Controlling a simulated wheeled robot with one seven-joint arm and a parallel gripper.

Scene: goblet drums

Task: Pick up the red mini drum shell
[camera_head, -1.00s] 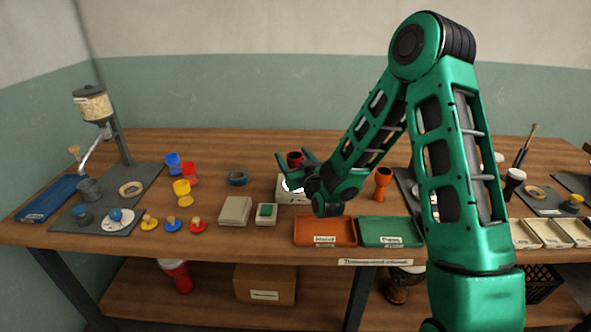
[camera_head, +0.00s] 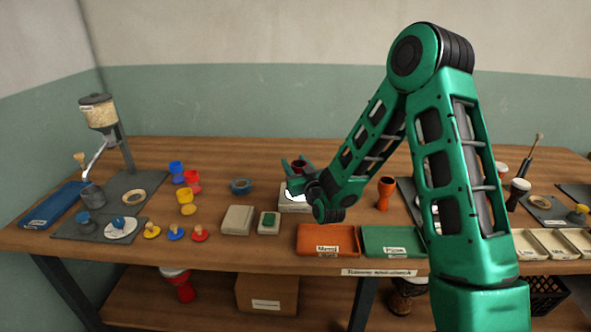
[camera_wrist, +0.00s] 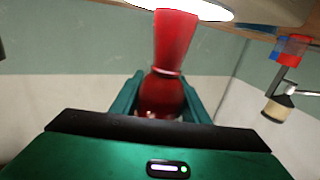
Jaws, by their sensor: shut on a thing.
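A dark red goblet-shaped drum shell (camera_head: 299,165) is upright between the fingers of my gripper (camera_head: 299,169), above a pale box-like stand (camera_head: 294,207) with a bright white round top. In the wrist view, which is upside down, the glossy red shell (camera_wrist: 172,50) has its wide bowl between the two green fingers (camera_wrist: 160,95). Its narrow foot points to the white disc (camera_wrist: 190,9). I cannot tell whether the foot touches the disc. My gripper is shut on the shell. My forearm comes in from the right.
A smaller bright red cup (camera_head: 192,178) stands by blue and yellow ones at left. A blue tape roll (camera_head: 241,186) lies left of the stand. Orange (camera_head: 326,240) and green (camera_head: 392,242) trays lie in front. An orange goblet (camera_head: 385,194) stands to the right.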

